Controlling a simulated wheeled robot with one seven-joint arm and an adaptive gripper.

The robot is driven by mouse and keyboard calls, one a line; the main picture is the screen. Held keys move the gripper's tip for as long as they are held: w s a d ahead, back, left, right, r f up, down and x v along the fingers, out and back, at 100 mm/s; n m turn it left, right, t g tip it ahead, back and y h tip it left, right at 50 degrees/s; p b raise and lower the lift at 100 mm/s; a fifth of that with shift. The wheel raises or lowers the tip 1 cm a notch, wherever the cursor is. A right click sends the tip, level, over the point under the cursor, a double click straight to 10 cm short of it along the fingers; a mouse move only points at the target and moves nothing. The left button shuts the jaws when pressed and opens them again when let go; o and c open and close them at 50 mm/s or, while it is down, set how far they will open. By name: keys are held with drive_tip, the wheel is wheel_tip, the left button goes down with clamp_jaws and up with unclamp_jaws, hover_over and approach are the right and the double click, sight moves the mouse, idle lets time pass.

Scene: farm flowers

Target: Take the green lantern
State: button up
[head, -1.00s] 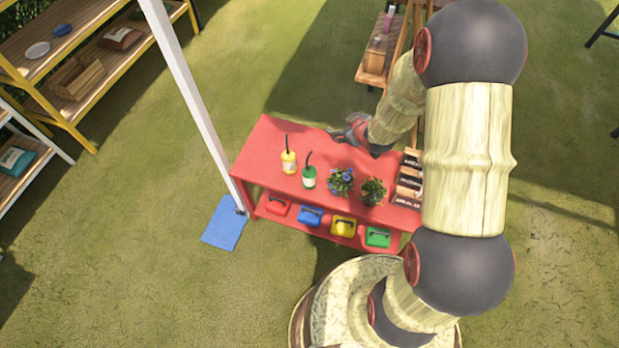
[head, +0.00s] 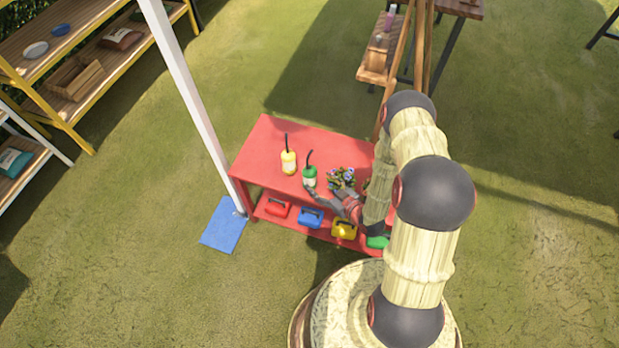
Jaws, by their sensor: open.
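Two green things show, and I cannot tell for sure which is the lantern. A green box-like item (head: 377,242) sits at the right end of the red table's lower shelf, partly hidden by my arm. A green-and-white container (head: 309,178) with a thin black stem stands upright on the red table top (head: 262,150). My gripper (head: 324,194) is open above the table's front edge. Its fingers point left, with one tip close to the green-and-white container in the picture; contact cannot be told. The green box lies below and right of the gripper.
A yellow container (head: 289,161) stands left of the green-and-white one. Potted flowers (head: 341,177) are just behind my gripper. Red (head: 277,209), blue (head: 311,217) and yellow (head: 344,229) boxes share the lower shelf. A white post (head: 190,95) rises at the table's left.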

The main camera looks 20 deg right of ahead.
sight(314, 181)
drive_tip(key=shift+x, duration=1.25)
drive_tip(key=x, duration=0.1)
drive_tip(key=b+x, duration=0.1)
drive_tip(key=x, duration=0.1)
drive_tip(key=b+x, duration=0.1)
drive_tip(key=shift+a+f, duration=0.35)
drive_tip(key=shift+f, duration=0.1)
drive_tip(key=shift+w+a, duration=0.1)
drive_tip(key=shift+w, duration=0.15)
drive_tip(key=shift+c, duration=1.4)
drive_tip(key=c, duration=1.1)
drive_tip(key=shift+c, duration=0.6)
